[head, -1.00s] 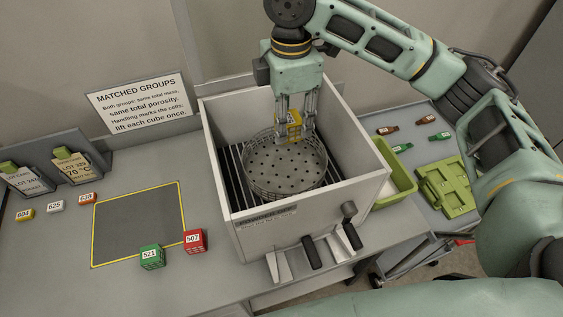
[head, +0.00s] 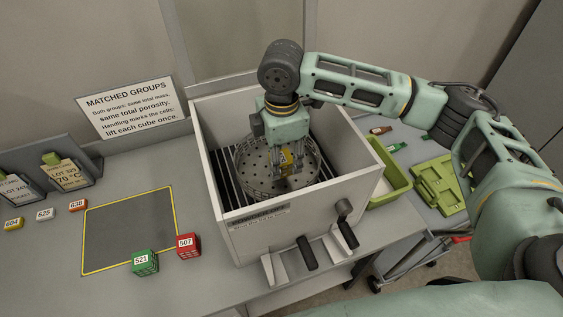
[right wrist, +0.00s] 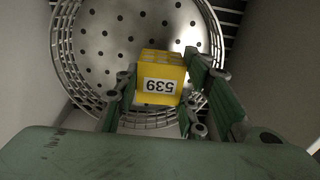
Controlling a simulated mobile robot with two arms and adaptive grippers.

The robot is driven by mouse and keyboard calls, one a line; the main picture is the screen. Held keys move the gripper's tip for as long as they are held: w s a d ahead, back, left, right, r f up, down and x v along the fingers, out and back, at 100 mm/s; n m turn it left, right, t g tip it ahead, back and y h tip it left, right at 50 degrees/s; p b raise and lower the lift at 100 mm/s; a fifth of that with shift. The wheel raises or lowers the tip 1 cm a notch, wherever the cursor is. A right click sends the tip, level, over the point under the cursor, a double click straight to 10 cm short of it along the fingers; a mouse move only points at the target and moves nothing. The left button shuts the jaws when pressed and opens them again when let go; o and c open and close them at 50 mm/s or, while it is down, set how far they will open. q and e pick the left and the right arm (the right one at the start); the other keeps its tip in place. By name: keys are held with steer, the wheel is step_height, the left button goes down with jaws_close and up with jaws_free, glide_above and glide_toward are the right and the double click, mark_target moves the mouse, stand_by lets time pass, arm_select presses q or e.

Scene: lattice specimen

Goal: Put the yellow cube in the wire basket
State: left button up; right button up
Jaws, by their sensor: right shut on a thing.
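The yellow cube (head: 285,160), labelled 539, is held between the fingers of my right gripper (head: 288,167). In the right wrist view the cube (right wrist: 160,78) shows its label and a lattice face, with fingers on both sides. The round wire basket (head: 256,168) has a perforated floor and stands inside the open grey box. My right gripper is over the basket, pointing down, shut on the cube. The basket also shows behind the cube in the right wrist view (right wrist: 108,45). I cannot tell whether the cube touches the basket floor. My left gripper is not in view.
The grey box (head: 212,150) has high walls around the basket. A green cube (head: 145,262) and a red cube (head: 188,245) sit by a yellow-edged dark mat (head: 125,225). A green tray (head: 391,180) stands right of the box. Small numbered tags lie at left.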

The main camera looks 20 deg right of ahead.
mark_target(282, 166)
step_height(282, 166, down, 2)
steer(key=shift+f+p, duration=0.2)
steer(key=shift+p, duration=0.1)
steer(key=shift+f, duration=0.2)
steer(key=shift+f, duration=0.1)
steer(key=o, duration=1.1)
steer(key=shift+o, duration=0.2)
step_height(282, 166, up, 11)
steer(key=b, duration=0.3)
steer(key=shift+r, duration=0.55)
